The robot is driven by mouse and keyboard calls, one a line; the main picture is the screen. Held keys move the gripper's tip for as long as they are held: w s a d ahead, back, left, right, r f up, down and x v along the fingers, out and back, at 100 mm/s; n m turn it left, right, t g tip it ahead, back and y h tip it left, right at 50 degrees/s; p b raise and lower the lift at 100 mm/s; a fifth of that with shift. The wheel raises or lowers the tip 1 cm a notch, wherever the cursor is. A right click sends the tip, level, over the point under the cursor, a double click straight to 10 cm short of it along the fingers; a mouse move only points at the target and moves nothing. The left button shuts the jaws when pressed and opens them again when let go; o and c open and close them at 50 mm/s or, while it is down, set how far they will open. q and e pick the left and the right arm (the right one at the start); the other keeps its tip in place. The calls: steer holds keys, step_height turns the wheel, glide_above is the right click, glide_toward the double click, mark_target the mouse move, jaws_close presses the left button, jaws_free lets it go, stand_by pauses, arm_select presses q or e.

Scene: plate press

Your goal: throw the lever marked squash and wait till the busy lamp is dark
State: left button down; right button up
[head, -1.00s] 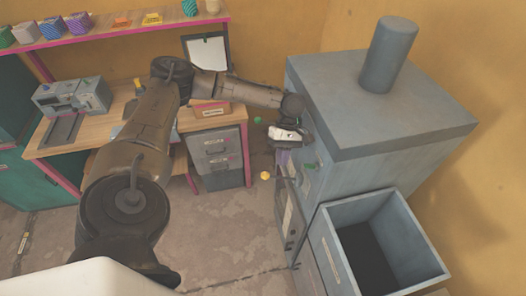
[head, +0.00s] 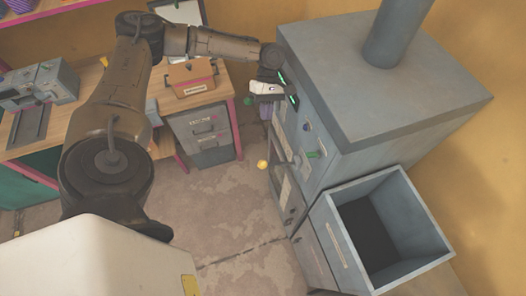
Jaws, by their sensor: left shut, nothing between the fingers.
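The press (head: 400,110) is a large blue-grey cabinet on the right, with a thick cylinder (head: 398,30) on top. Its front face is seen at a steep slant. A green knob (head: 314,154) and a small blue-and-white control (head: 306,126) show on that face. A yellow ball (head: 262,165) stands out in front of it, lower down. I cannot read a squash mark or make out the busy lamp. My left gripper (head: 287,90) is shut and empty beside the upper front of the press, above these controls; contact cannot be told. My right gripper is out of view.
An open blue-grey bin (head: 345,230) stands at the press's near side. A wooden desk (head: 90,80) with a grey device (head: 38,88) and an orange-brown box (head: 192,78) is on the left. A grey drawer cabinet (head: 205,135) stands under it. Bare floor (head: 220,205) lies between.

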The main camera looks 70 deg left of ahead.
arm_select(q)
steer(key=p, duration=0.2)
glide_above(278, 163)
steer(key=s+a, duration=0.3)
steer(key=s, duration=0.1)
step_height(278, 163, down, 10)
steer(key=shift+s+d+f, duration=0.2)
steer(key=shift+s+f, duration=0.05)
steer(key=shift+f, duration=0.35)
